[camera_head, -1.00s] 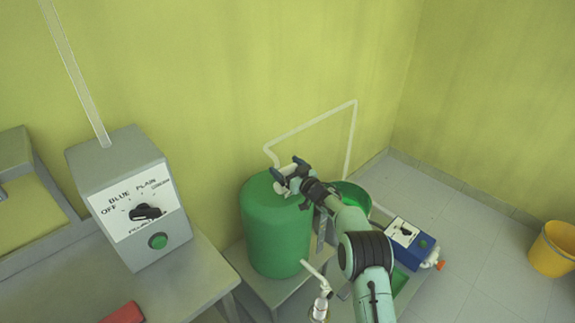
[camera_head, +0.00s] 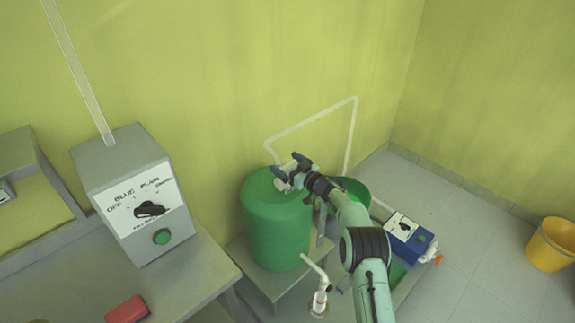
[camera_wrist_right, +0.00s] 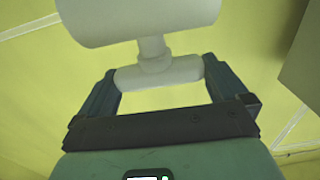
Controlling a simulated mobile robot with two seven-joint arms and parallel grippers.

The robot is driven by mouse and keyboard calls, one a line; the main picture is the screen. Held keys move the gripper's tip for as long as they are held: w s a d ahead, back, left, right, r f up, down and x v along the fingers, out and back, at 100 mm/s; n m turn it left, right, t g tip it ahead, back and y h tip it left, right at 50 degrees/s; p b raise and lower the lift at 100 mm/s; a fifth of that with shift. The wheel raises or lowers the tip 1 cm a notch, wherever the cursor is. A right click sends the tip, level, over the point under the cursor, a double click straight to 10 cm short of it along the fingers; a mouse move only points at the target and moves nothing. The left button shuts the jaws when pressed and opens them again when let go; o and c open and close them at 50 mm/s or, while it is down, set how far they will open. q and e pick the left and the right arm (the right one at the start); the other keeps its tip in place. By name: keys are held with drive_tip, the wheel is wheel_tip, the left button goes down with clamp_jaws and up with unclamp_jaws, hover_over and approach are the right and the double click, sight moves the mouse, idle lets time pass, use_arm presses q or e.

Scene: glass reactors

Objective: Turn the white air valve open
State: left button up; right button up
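The white air valve (camera_wrist_right: 158,72) fills the upper middle of the right wrist view, with a thick white body and a short stem down to a crosswise handle. In the head view the white valve (camera_head: 284,179) sits at the top of the green tank (camera_head: 275,225), partly hidden by my right gripper. My right gripper (camera_head: 289,168) is open at the valve. In the wrist view the handle lies lengthwise between the spread fingers (camera_wrist_right: 160,88), its ends close to both; contact cannot be told. My left gripper is not in view.
A grey control box (camera_head: 130,170) with a dial and green button stands on the left table beside a red block (camera_head: 127,310). A white pipe (camera_head: 310,123) runs along the wall. A blue box (camera_head: 408,237) stands right of my arm; a yellow bucket (camera_head: 552,246) is far right.

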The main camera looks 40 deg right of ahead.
drive_tip(key=shift+s, duration=0.1)
drive_tip(key=s+d, duration=0.1)
drive_tip(key=s, duration=1.2)
drive_tip(key=shift+d, duration=0.15)
